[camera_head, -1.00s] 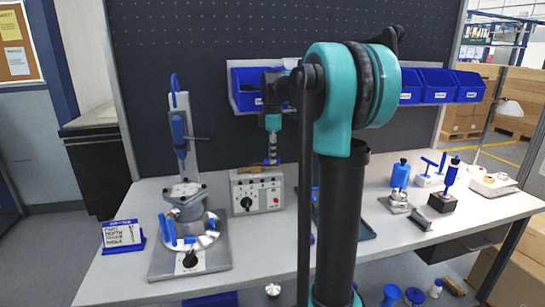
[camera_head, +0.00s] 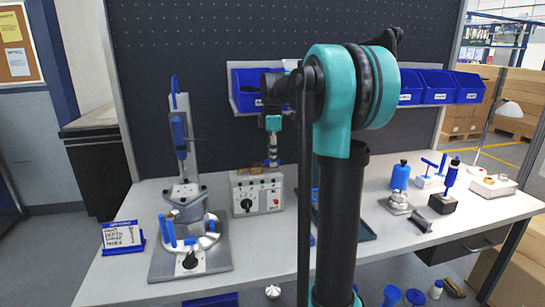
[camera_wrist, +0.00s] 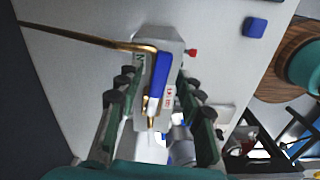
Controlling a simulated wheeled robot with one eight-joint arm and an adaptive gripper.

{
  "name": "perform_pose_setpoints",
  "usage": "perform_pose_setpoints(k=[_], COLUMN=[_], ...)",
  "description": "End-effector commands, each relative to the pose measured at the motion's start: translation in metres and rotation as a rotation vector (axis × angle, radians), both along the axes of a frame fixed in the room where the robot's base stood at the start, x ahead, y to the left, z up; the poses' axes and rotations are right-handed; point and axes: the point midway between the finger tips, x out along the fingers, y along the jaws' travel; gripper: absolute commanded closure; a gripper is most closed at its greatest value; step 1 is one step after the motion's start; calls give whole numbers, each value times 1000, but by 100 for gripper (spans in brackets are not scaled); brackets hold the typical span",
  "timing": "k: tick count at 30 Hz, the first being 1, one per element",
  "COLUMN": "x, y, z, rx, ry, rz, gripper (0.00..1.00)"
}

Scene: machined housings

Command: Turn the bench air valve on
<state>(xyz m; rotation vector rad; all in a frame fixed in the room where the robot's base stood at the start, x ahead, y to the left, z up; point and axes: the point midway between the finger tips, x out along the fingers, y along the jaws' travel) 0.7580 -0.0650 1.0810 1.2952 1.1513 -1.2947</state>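The bench air valve shows in the wrist view as a long blue lever (camera_wrist: 159,77) beside a bent brass pipe (camera_wrist: 95,39). The pipe runs off to the upper left. My gripper (camera_wrist: 154,82) is open, with one dark finger on each side of the lever. I cannot tell whether either finger touches it. A pale control box (camera_wrist: 178,48) with a red knob lies beyond the lever. In the head view, my gripper (camera_head: 272,155) points down just above and behind the same control box (camera_head: 257,193). The valve is mostly hidden there.
A round fixture (camera_head: 190,262) with blue handles stands at the left on the bench (camera_head: 340,272). A press (camera_head: 181,130) rises behind it. Blue bins (camera_head: 420,87) hang on the back panel. Small tools stand at the right.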

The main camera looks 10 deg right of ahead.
Motion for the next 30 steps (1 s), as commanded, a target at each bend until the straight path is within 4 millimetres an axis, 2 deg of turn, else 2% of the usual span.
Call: perform_pose_setpoints(k=[5, 8, 15, 21, 25, 30], x=[0, 0, 0, 0, 0, 0], y=[0, 0, 0, 0, 0, 0], z=[10, 25, 75, 106, 117, 120], rx=[0, 0, 0, 0, 0, 0], ry=[0, 0, 0, 0, 0, 0], rz=[0, 0, 0, 0, 0, 0], gripper=[63, 63, 63, 63, 63, 63])
